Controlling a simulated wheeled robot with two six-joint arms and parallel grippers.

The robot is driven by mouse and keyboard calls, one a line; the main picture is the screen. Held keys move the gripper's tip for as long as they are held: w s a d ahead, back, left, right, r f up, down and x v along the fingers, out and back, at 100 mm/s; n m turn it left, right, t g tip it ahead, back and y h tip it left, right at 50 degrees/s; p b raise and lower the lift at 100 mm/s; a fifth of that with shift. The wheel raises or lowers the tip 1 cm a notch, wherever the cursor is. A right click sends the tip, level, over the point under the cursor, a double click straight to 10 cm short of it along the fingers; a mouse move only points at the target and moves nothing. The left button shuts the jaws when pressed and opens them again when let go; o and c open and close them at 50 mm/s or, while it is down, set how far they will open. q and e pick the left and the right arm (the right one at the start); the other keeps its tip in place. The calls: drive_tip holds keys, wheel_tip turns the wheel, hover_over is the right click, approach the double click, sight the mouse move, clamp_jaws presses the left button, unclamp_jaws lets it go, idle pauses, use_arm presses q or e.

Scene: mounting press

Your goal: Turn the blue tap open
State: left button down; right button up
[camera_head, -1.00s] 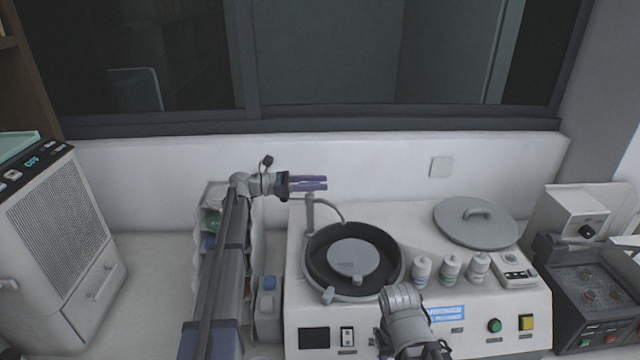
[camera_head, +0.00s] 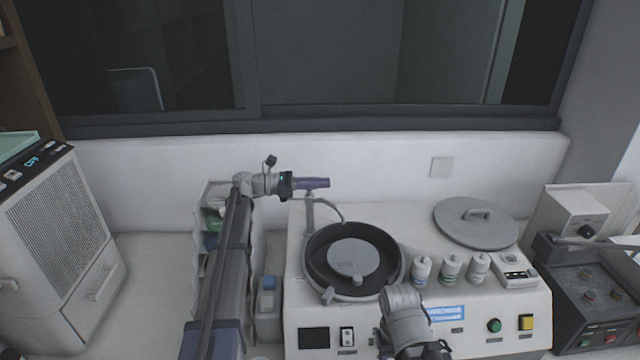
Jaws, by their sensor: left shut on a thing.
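The tap's grey post (camera_head: 310,214) stands at the back left of the white machine, with a thin curved spout reaching right over the round black bowl (camera_head: 395,262). My left gripper (camera_head: 318,183) is at the top of the post, its purple fingers closed together and pointing right. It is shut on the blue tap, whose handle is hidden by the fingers. My right arm's wrist shows at the bottom centre, in front of the bowl; its fingers are out of the picture.
A grey disc (camera_head: 352,258) sits in the bowl. Several small bottles (camera_head: 450,268) and a grey lid (camera_head: 476,224) are to the right. A control box (camera_head: 595,290) stands at far right, a vented unit (camera_head: 65,235) at far left. A white wall (camera_head: 380,165) is close behind the tap.

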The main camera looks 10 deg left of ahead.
use_arm(q)
drive_tip(key=shift+n+t, duration=0.3)
drive_tip(key=shift+t, duration=0.1)
drive_tip(key=n+t+y, duration=0.2)
drive_tip(key=n+t, duration=0.1)
drive_tip(key=t, duration=0.1)
drive_tip(key=shift+w+a, duration=0.1)
drive_tip(key=shift+w, duration=0.05)
drive_tip(key=shift+w+a+n+t+y, duration=0.45)
drive_tip(key=shift+n+t+y, duration=0.8)
drive_tip(key=shift+n+y, duration=1.6)
drive_tip(key=shift+w+a+n+t+y, duration=0.15)
drive_tip(key=shift+a+n+t+y, duration=1)
drive_tip(key=shift+y, duration=2.65)
drive_tip(key=shift+w+a+n+t+y, duration=0.25)
drive_tip(key=shift+n+t+y, duration=1.15)
drive_tip(key=shift+n+y, duration=1.85)
drive_tip(key=shift+y, duration=0.4)
drive_tip(key=c, duration=0.9)
unclamp_jaws()
